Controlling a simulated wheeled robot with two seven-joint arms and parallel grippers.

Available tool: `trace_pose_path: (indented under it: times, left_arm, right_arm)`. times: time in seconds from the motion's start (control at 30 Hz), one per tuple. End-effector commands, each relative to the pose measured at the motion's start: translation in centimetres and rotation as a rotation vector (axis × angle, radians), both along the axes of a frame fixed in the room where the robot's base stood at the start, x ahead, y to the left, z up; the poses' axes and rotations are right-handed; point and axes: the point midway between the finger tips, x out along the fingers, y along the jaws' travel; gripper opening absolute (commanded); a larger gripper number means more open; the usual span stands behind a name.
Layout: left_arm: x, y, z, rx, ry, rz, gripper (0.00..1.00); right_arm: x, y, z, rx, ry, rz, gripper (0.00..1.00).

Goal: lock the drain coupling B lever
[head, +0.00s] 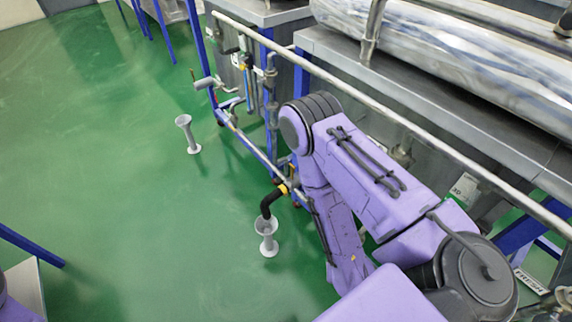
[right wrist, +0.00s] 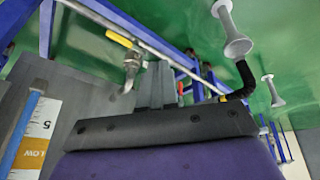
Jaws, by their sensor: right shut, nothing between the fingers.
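My right gripper (right wrist: 157,72) is shut and empty, its dark fingers together in the right wrist view. The head view shows the right arm reaching down beside the pipework, with its fingers hidden. Just left of the fingers in the wrist view is a metal fitting (right wrist: 131,66), apart from them in the picture. A yellow handle (right wrist: 120,39) is above it. A small red part (right wrist: 181,89) is right of the fingers. I cannot tell which part is the coupling B lever. A black drain elbow (head: 270,203) points into a pale funnel stand (head: 268,228). My left gripper is out of view.
A blue frame rail (right wrist: 140,38) and pipes run close to the right gripper. A white label with a "5" (right wrist: 38,127) is at the lower left of that view. Another funnel stand (head: 187,133) stands farther off. The green floor (head: 100,170) at left is open.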

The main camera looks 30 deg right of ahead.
Motion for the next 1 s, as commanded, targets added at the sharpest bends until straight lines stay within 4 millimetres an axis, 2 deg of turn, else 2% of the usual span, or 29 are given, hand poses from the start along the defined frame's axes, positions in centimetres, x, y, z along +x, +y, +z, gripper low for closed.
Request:
trace_pose_path:
  times: [0.07,0.13,0.17,0.27,0.3,0.37,0.4,0.5,0.6,0.7,0.8,1.0]
  left_arm:
    - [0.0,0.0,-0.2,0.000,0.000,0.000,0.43]
    - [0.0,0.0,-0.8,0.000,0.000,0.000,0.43]
    - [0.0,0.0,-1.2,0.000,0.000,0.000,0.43]
    - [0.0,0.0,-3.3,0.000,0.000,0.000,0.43]
    - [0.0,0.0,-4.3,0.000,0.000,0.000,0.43]
    - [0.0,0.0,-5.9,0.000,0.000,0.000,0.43]
    - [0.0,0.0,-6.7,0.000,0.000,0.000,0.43]
    - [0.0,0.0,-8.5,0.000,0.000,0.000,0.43]
    - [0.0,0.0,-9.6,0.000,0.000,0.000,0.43]
    - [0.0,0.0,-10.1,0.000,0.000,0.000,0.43]
    - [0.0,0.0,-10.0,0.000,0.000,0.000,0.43]
    - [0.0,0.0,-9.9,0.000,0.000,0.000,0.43]
  right_arm:
    - [0.5,0.0,-0.2,-0.004,-0.014,-0.009,0.00]
    - [3.1,-0.1,-1.1,-0.017,-0.090,-0.054,0.00]
    - [5.1,-0.1,-1.6,-0.027,-0.147,-0.088,0.00]
    - [14.7,-0.1,-2.6,-0.061,-0.445,-0.309,0.00]
    - [19.4,-0.1,-2.2,-0.066,-0.606,-0.451,0.00]
    - [25.9,0.1,-0.5,-0.055,-0.848,-0.707,0.00]
    - [29.2,0.4,1.0,-0.039,-0.985,-0.887,0.00]
    - [34.3,1.5,4.8,0.020,-1.228,-1.327,0.00]
    - [36.6,3.0,7.5,0.071,-1.330,-1.684,0.00]
    - [37.5,4.3,9.2,0.099,-1.357,-1.901,0.00]
    - [37.7,4.8,9.9,0.105,-1.356,-1.981,0.00]
    - [37.6,4.8,10.0,0.105,-1.356,-1.983,0.00]
